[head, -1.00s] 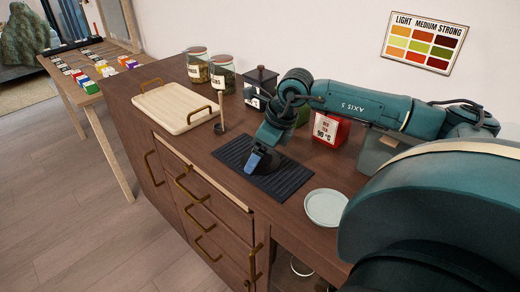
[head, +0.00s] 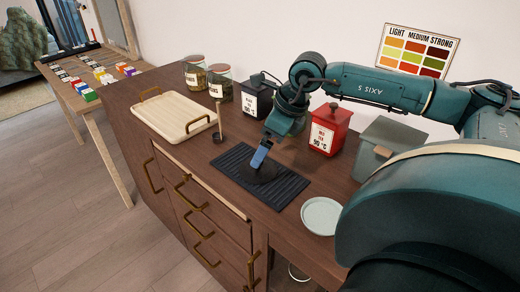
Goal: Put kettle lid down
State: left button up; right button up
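My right gripper (head: 260,158), with blue fingertips, points down over the black ribbed mat (head: 288,192) on the wooden counter. A dark, roundish shape (head: 266,174), likely the kettle lid, is at the fingertips, low over or on the mat. Black on black makes its outline hard to see, and I cannot tell whether it touches the mat. The fingers are seen nearly edge-on, so their gap does not show. No kettle can be made out. My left gripper is not in view.
A pale round dish (head: 321,215) lies right of the mat. Behind stand a red tea tin (head: 328,130), a black tin (head: 254,98), a grey-green tin (head: 378,148) and two jars (head: 219,82). A cream tray (head: 174,114) and a small wooden-handled item (head: 218,130) are to the left.

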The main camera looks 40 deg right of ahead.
jog(key=v, duration=0.5)
jog(key=shift+r, duration=0.15)
jog(key=shift+s, duration=0.1)
dwell(0.3)
